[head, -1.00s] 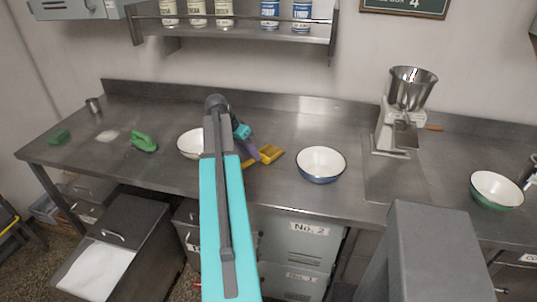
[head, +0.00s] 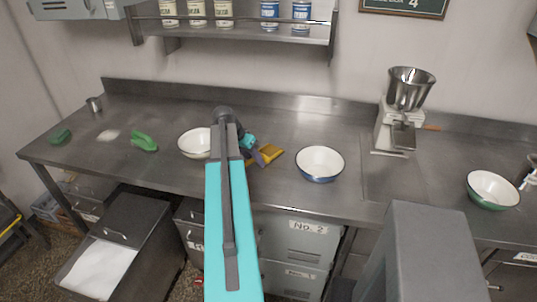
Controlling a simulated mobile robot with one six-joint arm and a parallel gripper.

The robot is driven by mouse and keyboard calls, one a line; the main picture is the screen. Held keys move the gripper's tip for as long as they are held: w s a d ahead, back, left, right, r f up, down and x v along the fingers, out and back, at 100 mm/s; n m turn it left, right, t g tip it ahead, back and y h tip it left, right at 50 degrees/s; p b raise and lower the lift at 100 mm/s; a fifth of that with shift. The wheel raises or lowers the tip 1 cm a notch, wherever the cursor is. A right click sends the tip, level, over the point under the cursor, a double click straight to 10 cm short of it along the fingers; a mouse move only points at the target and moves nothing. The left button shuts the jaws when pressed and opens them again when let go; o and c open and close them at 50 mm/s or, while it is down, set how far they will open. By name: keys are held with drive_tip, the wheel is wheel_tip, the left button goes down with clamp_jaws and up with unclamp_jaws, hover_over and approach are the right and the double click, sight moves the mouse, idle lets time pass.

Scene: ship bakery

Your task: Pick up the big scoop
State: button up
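A yellow scoop (head: 267,156) lies on the steel counter between two bowls, partly hidden behind my arm. A green scoop (head: 144,142) lies further left on the counter. I cannot tell for sure which one is the big scoop. My gripper (head: 259,159) is at the yellow scoop, beside or over its left part. It is small and mostly hidden by my own arm, so I cannot see whether its fingers are open or touch the scoop.
A white bowl (head: 195,143) stands just left of my arm and a blue-rimmed bowl (head: 320,164) to the right. A grinder-like machine with a steel hopper (head: 410,88), a green bowl (head: 493,190), a green sponge (head: 60,136) and a small cup (head: 94,104) are also on the counter (head: 300,120). A shelf (head: 235,33) with tins hangs above.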

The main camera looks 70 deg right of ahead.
clamp_jaws()
drive_tip(key=shift+r, duration=0.1)
idle(0.4)
drive_tip(key=shift+r+b, duration=0.9)
drive_tip(key=shift+r, duration=0.55)
drive_tip(key=shift+a+r, duration=0.15)
drive_tip(key=shift+a, duration=0.1)
drive_tip(key=a+r+b, duration=0.1)
drive_tip(key=a+b, duration=0.3)
drive_tip(key=a, duration=1.1)
drive_tip(key=shift+w+a+r+b, duration=0.25)
drive_tip(key=shift+r+b, duration=0.05)
drive_tip(key=shift+b, duration=0.05)
